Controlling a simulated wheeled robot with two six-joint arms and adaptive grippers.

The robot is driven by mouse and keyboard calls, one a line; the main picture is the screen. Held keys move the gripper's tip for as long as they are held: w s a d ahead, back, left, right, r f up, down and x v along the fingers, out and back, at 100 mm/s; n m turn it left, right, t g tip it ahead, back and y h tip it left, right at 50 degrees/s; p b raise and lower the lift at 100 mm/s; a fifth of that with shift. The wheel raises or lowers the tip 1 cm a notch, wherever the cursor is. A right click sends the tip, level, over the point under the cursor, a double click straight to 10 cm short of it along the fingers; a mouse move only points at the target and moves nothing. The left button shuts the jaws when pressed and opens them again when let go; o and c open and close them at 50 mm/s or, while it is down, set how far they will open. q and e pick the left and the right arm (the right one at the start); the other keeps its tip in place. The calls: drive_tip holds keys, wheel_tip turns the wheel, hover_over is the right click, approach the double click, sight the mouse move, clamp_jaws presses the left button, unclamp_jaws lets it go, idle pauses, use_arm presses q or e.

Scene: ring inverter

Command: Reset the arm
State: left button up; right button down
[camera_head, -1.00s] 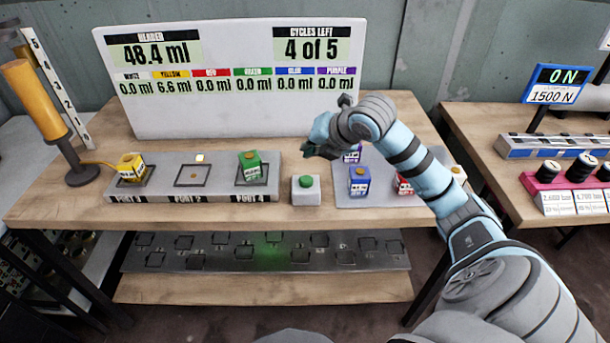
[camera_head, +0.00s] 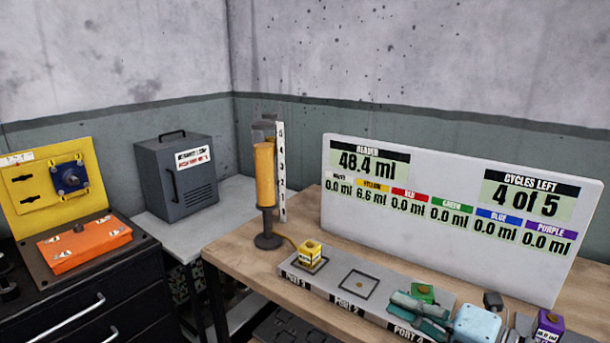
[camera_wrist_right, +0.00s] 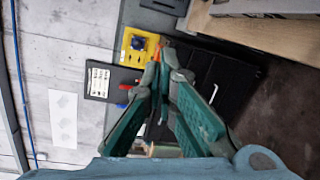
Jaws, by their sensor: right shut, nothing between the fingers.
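My right gripper (camera_head: 400,312) is at the bottom right of the head view, pointing left, with green fingers. It is shut and empty, and appears in front of the port row (camera_head: 318,283), partly covering it. The right wrist view shows its fingers (camera_wrist_right: 166,65) coming together. A green block (camera_head: 423,292) is just behind the gripper and partly hidden. A yellow block (camera_head: 311,254) sits on Port 1. The Port 2 square (camera_head: 357,284) is empty. A purple block (camera_head: 547,327) is at the lower right edge. My left gripper is not in view.
A white display board (camera_head: 450,255) stands at the back of the bench, reading 48.4 ml and 4 of 5 cycles left. An orange cylinder (camera_head: 265,175) stands beside a scale. A grey case (camera_head: 176,175), a yellow panel (camera_head: 50,188) and an orange box (camera_head: 84,245) are left.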

wheel_tip(320, 180, up, 6)
drive_tip(key=s+m+t, duration=0.2)
drive_tip(key=m+t, duration=0.5)
drive_tip(key=d+f+m+t+h, duration=0.2)
drive_tip(key=d+m+t+h, duration=0.2)
drive_tip(key=d+m+h, duration=0.65)
drive_tip(key=s+d+f+m+g+h, duration=0.25)
drive_tip(key=f+m+g+h, duration=0.2)
drive_tip(key=f, duration=0.35)
drive_tip(key=s+d+f+m+g+h, duration=0.2)
drive_tip(key=s+f+m+g+h, duration=0.15)
drive_tip(key=f+m, duration=0.3)
drive_tip(key=s+a+f+g+y, duration=0.35)
drive_tip(key=s+f+g, duration=0.25)
drive_tip(key=s+f, duration=0.3)
drive_tip(key=s+a+f+g+y, duration=0.2)
drive_tip(key=s+a+f+g, duration=0.3)
drive_tip(key=s+f, duration=0.4)
wheel_tip(320, 180, down, 21)
drive_tip(key=s+d+g+p, duration=0.2)
drive_tip(key=s+p, duration=0.1)
drive_tip(key=s+f+g+p, duration=0.1)
drive_tip(key=s+f, duration=0.7)
drive_tip(key=s, duration=0.4)
drive_tip(key=shift+f+m, duration=0.25)
drive_tip(key=shift+m, duration=0.2)
drive_tip(key=shift+s+d, duration=0.1)
